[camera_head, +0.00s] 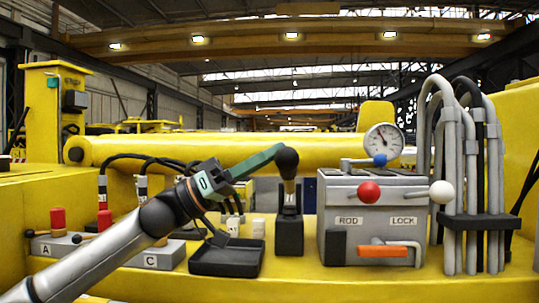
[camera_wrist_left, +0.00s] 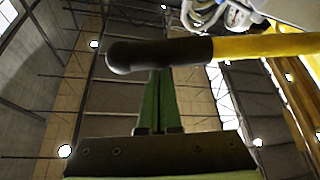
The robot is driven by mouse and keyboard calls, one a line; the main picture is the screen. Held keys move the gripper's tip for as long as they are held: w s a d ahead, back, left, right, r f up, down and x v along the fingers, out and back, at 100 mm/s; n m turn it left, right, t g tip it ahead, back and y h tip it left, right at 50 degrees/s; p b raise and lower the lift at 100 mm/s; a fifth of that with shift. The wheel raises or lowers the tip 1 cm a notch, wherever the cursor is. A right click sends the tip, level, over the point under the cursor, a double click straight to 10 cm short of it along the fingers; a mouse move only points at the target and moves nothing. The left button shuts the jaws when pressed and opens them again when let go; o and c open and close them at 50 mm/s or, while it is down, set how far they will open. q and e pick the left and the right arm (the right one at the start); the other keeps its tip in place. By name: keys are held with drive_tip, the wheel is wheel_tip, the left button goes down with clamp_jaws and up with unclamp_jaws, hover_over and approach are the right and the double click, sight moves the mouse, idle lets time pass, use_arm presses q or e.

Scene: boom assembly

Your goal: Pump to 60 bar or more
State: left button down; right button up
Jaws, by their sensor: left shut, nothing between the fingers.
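The pump lever has a black grip (camera_head: 287,160) and stands nearly upright on a dark pump block (camera_head: 289,231). My left gripper (camera_head: 275,152) comes in from the left with its green fingers shut and empty, their tips at the lever's grip. In the left wrist view the black grip (camera_wrist_left: 160,53) on its yellow shaft (camera_wrist_left: 265,45) crosses at the fingertips (camera_wrist_left: 157,78); whether they touch I cannot tell. The round pressure gauge (camera_head: 383,142) stands above the valve box; its needle points up and left, but its numbers are too small to read. My right gripper is out of view.
The grey valve box (camera_head: 341,208) carries a red knob (camera_head: 369,192), a white knob (camera_head: 441,192) and an orange handle (camera_head: 382,251). Grey hoses (camera_head: 448,190) stand to its right. A black tray (camera_head: 226,262) lies below my left forearm, near block C (camera_head: 157,257).

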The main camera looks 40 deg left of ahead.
use_arm(q)
wheel_tip(320, 180, down, 10)
drive_tip(key=s+d+m+g+h+b, duration=0.1)
drive_tip(key=m+b, duration=0.3)
drive_tip(key=b, duration=0.4)
drive_tip(key=shift+s+r+g+h, duration=0.3)
drive_tip(key=shift+g+h, duration=0.2)
drive_tip(key=shift+g, duration=0.1)
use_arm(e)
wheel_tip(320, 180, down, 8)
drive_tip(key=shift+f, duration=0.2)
use_arm(q)
drive_tip(key=shift+r, duration=0.1)
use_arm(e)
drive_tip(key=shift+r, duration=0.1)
